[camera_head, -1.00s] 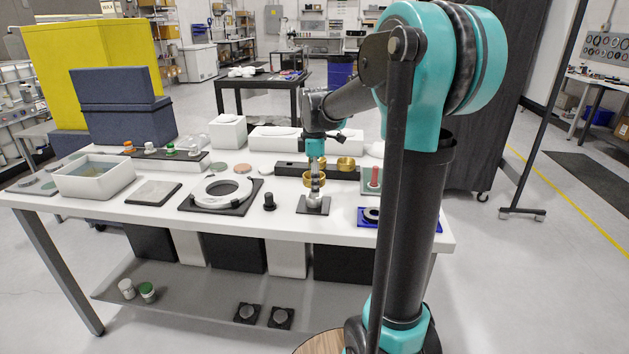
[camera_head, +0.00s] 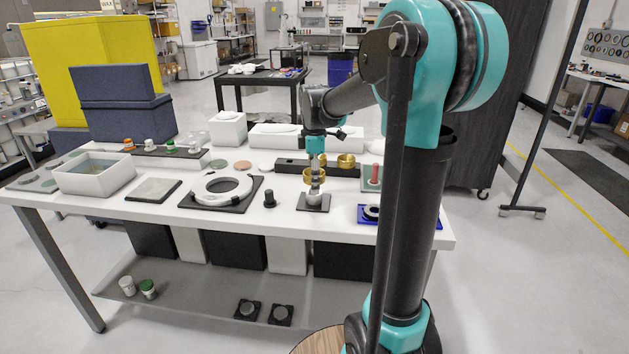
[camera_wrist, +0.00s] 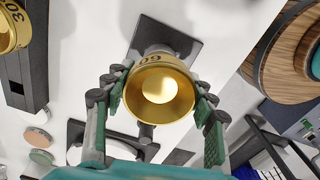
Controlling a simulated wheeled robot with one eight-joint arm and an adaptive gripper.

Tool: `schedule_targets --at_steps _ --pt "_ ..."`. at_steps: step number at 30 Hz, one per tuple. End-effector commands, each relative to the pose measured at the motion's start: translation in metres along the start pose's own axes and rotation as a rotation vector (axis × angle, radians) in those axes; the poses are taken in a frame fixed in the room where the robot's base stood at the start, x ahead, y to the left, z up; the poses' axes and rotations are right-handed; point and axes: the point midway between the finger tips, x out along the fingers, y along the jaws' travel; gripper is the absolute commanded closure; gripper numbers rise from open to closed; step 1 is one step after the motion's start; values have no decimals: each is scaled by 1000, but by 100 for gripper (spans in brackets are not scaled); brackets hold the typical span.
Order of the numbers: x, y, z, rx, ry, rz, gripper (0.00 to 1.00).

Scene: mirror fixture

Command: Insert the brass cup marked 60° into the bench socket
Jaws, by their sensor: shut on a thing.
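The brass cup marked 60 (camera_wrist: 150,60) is held between the two fingers of my gripper (camera_wrist: 160,88), with its open mouth facing the wrist camera. In the head view the cup (camera_head: 308,176) is upright below my gripper (camera_head: 315,168). A grey stem shows under the cup, directly over the bench socket (camera_head: 314,199), a light metal piece on a dark square plate (camera_head: 322,208). The plate also shows behind the cup in the wrist view (camera_wrist: 185,43). The cup hides the socket's mouth, so I cannot tell how far the stem is in it.
A black rack (camera_head: 290,166) with another brass cup (camera_head: 346,160) stands behind. A cup marked 30 (camera_wrist: 12,30) is at left in the wrist view. A black knob (camera_head: 269,199) and a white ring (camera_head: 221,188) lie left; a blue tray (camera_head: 366,222) lies right.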

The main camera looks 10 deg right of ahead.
Motion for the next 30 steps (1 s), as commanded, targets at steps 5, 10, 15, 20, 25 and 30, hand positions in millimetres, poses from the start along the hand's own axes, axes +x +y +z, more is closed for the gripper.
schedule_targets --at_steps 5,10,15,20,25,30 --pt "2 0 0 0 0 0 74" --pt "5 0 0 0 0 0 74" --pt "8 0 0 0 0 0 74" --pt "11 0 0 0 0 0 74" --pt "14 0 0 0 0 0 74" --pt "17 0 0 0 0 0 74"
